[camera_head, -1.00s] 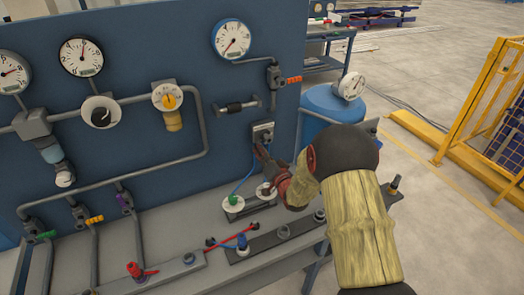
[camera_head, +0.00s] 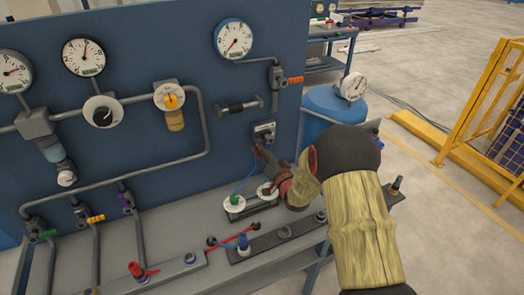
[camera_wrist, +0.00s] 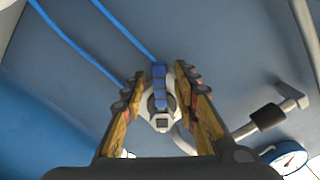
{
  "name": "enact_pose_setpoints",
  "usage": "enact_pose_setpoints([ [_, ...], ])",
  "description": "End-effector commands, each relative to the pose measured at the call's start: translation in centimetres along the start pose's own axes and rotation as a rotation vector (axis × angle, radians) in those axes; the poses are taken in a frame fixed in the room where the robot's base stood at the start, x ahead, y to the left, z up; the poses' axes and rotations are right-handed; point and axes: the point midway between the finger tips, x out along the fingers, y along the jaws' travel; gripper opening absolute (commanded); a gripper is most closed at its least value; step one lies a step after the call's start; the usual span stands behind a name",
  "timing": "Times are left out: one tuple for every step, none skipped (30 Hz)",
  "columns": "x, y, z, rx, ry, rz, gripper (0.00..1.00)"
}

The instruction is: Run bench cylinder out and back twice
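The bench cylinder (camera_head: 239,105), a short dark body with a light rod, is fixed flat on the blue panel. It also shows at the right in the wrist view (camera_wrist: 268,116). Below it in the head view is a small grey valve box (camera_head: 264,131) with a blue hose under it. My gripper (camera_head: 259,153) is just below this box. Gaps show between the fingers and the lever, so the gripper looks open.
Gauges, knobs and grey pipes (camera_head: 190,90) cover the panel. Two white round fittings with blue hoses stand on a base plate (camera_head: 250,207) below my gripper. Blue hoses (camera_wrist: 75,45) cross the wrist view. A blue tank (camera_head: 322,105) stands to the right.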

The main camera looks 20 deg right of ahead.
Motion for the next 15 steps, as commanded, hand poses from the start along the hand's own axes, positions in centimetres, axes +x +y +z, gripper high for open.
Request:
enact_pose_setpoints([
  [0.0, 0.0, 0.0, 0.000, 0.000, 0.000, 0.30],
  [0.0, 0.0, 0.0, 0.000, 0.000, 0.000, 0.30],
  [0.0, 0.0, 0.0, 0.000, 0.000, 0.000, 0.30],
  [0.0, 0.0, 0.0, 0.000, 0.000, 0.000, 0.30],
  [0.0, 0.0, 0.0, -0.001, 0.000, 0.000, 0.30],
  [-0.1, 0.0, 0.0, 0.000, 0.000, 0.000, 0.30],
  [-0.2, 0.0, 0.0, -0.001, 0.000, 0.000, 0.30],
  [-0.4, 0.0, 0.0, 0.000, 0.000, 0.000, 0.30],
  [-0.7, 0.0, -0.1, 0.000, 0.000, 0.001, 0.30],
  [-1.0, 0.0, -0.1, 0.000, 0.001, 0.001, 0.30],
  [-1.4, 0.0, -0.1, 0.000, 0.001, 0.001, 0.30],
  [-2.0, 0.0, -0.1, 0.000, 0.001, 0.001, 0.30],
  [-2.6, 0.0, -0.1, 0.000, 0.001, 0.001, 0.30],
  [-3.1, 0.0, -0.1, 0.000, 0.002, 0.001, 0.30],
  [-4.0, 0.1, -0.1, 0.000, 0.001, 0.002, 0.30],
])
